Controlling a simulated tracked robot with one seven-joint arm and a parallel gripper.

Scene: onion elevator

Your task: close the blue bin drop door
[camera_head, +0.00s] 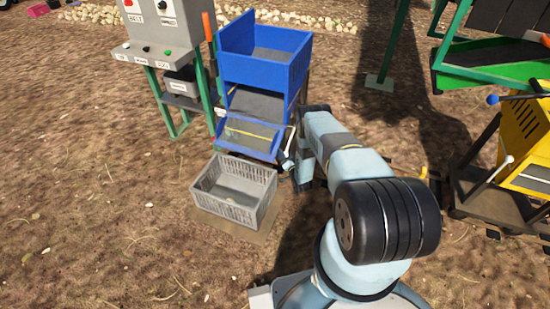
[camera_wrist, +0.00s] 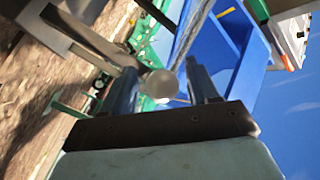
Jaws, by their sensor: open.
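The blue bin (camera_head: 262,72) stands on a frame in the upper middle of the head view. Its drop door (camera_head: 251,136), a blue-edged panel, hangs out at the front, sloping down toward a grey crate. My gripper (camera_head: 287,160) is at the door's right side, partly hidden by my arm. In the wrist view my gripper (camera_wrist: 160,72) is open, with a round grey knob (camera_wrist: 160,83) showing between its fingers. I cannot tell whether they touch it. The blue bin (camera_wrist: 222,45) fills the upper right there.
The grey crate (camera_head: 211,202) sits on the ground below the door. A control box (camera_head: 160,40) on green legs stands left of the bin. A yellow machine (camera_head: 528,140) with levers is at the right. Bare ground lies open at the left.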

